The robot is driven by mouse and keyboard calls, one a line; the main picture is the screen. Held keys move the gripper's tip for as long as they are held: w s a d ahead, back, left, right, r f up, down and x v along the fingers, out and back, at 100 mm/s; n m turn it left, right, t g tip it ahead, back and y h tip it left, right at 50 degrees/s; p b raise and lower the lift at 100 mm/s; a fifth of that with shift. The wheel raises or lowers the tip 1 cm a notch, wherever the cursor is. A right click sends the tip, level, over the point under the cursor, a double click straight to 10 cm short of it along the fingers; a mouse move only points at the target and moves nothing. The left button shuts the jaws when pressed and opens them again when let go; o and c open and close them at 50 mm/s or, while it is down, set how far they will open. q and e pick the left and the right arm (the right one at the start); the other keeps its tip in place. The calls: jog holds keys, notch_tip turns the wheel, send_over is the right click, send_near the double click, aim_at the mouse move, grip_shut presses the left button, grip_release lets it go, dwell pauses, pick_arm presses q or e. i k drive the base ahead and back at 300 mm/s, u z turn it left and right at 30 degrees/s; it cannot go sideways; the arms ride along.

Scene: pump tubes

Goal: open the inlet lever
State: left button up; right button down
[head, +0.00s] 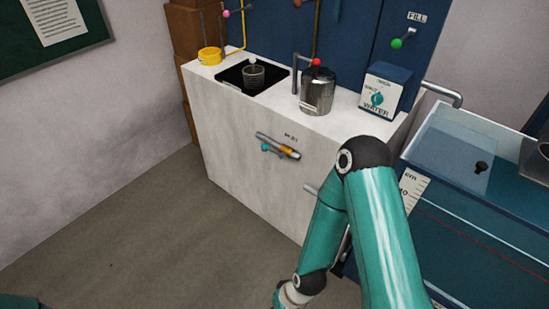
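A short metal pipe with a brass valve body (286,149) sticks out of the front of the white cabinet, below a small label that seems to read INLET. A small blue lever (270,149) sits at the valve, lying roughly along the pipe; its exact angle is too small to tell. My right arm reaches in from the lower right, bent at the elbow, with its forearm going down to the bottom edge. Its gripper is out of frame. My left gripper is also out of frame. Nothing touches the lever.
On the white cabinet (230,150) stand a beaker (253,77) in a black tray, a metal pot (317,93) and a blue WATER box (385,92). A green-knobbed FILL lever (397,43) is on the blue panel. A blue tank (470,215) stands right. Floor at left is clear.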

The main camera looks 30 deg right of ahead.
aim_at(265, 148)
jog(key=i, duration=0.85)
jog(key=u, duration=0.05)
